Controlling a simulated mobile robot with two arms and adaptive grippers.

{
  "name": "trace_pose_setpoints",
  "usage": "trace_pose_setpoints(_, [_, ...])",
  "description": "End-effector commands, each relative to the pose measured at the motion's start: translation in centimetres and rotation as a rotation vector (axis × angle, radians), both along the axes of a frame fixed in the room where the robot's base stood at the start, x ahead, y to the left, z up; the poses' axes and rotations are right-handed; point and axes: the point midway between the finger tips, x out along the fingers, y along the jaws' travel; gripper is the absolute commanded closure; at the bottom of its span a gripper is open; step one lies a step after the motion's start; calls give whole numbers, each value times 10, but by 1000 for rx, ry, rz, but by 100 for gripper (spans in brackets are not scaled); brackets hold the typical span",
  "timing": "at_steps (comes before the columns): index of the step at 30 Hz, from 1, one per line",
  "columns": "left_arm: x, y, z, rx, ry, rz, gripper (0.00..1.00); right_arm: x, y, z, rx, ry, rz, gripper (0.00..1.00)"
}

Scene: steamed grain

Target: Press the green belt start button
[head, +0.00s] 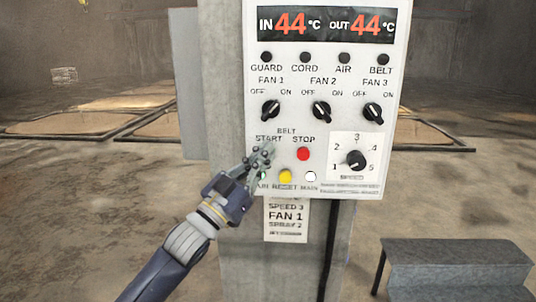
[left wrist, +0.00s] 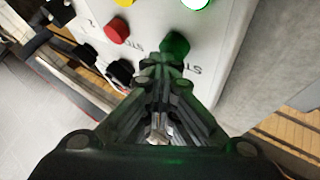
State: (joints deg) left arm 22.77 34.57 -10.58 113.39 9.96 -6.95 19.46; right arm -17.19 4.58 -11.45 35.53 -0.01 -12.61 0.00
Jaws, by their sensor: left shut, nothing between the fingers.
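The control panel (head: 330,60) is a white box on a grey post. My left gripper (head: 266,152) is shut and empty, in front of the panel at the START label, left of the red STOP button (head: 303,154). Its fingers hide the green start button in the head view. In the left wrist view the green start button (left wrist: 175,46) shows just beyond the shut fingertips (left wrist: 158,74), and the red button (left wrist: 117,30) lies to its left. I cannot tell whether the fingertips touch the green button. My right gripper is not in view.
Below are a yellow RESET button (head: 286,176) and a white MAIN lamp (head: 311,177). A speed dial (head: 356,160) sits to the right, with three fan knobs (head: 321,112) above. A grey step (head: 455,268) stands at lower right. Grain beds (head: 60,122) lie behind.

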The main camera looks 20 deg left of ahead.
Motion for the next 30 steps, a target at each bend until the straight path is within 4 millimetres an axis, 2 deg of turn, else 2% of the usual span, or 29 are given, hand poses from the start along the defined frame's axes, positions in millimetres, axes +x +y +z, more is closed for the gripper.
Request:
trace_pose_setpoints(13, [-16,-5,0,0,0,0,100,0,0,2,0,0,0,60])
trace_pose_setpoints(24, [-19,-6,-1,0,1,0,100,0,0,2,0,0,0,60])
trace_pose_setpoints(30, [-35,-11,-1,-1,1,-2,100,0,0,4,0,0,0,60])
